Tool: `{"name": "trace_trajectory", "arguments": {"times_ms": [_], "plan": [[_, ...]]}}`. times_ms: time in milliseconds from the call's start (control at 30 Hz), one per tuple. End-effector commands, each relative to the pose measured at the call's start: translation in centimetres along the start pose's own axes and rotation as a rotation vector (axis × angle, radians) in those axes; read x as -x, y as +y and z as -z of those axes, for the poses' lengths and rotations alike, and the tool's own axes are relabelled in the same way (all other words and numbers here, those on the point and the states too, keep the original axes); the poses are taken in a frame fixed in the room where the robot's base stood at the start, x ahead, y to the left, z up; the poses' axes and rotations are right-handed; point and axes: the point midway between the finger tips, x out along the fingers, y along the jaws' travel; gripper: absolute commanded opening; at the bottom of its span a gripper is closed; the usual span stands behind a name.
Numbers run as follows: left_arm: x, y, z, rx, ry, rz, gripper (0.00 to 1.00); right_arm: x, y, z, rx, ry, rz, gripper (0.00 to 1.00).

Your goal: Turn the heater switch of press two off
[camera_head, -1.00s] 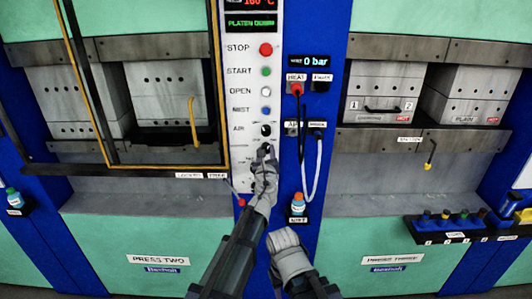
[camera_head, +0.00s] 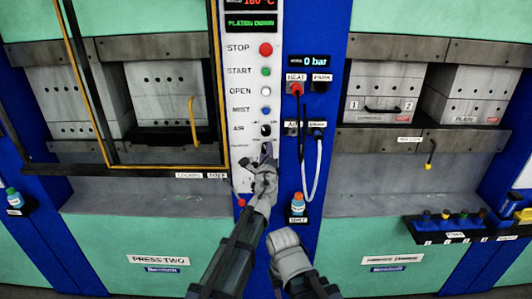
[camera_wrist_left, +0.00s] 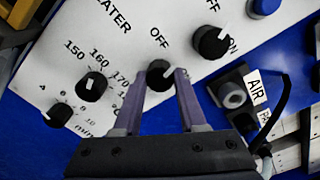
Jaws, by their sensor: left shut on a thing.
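The heater switch of press two is a black round knob (camera_wrist_left: 160,75) in the left wrist view, with an OFF label above it. My left gripper (camera_wrist_left: 161,82) is shut on this knob, one finger on each side. Its pointer and any ON label are mostly hidden. In the head view my left gripper (camera_head: 266,156) is at the lower part of the white control panel (camera_head: 241,130) and covers the switch. A grey part of my right arm shows at the bottom centre; its gripper fingers are not visible.
The black AIR knob (camera_wrist_left: 212,41), with OFF and ON labels, is close beside the heater knob. The temperature dial (camera_wrist_left: 92,86) is on the other side. A hanging cable (camera_head: 315,175) and a small bottle (camera_head: 298,203) are right of the panel.

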Motion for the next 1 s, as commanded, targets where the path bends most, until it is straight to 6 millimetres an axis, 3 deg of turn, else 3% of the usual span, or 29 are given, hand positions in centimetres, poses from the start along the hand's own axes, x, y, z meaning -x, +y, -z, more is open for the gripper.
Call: {"name": "trace_trajectory", "arguments": {"times_ms": [400,1000], "plan": [[0.07,0.04,-0.01,0.237,0.0,0.0,0.0,-0.03,0.0,0.0,0.0,0.0,0.0,0.5],[0.09,0.06,-0.01,0.301,0.0,-0.001,0.0,-0.04,0.0,0.0,0.0,0.0,0.0,0.5]]}}
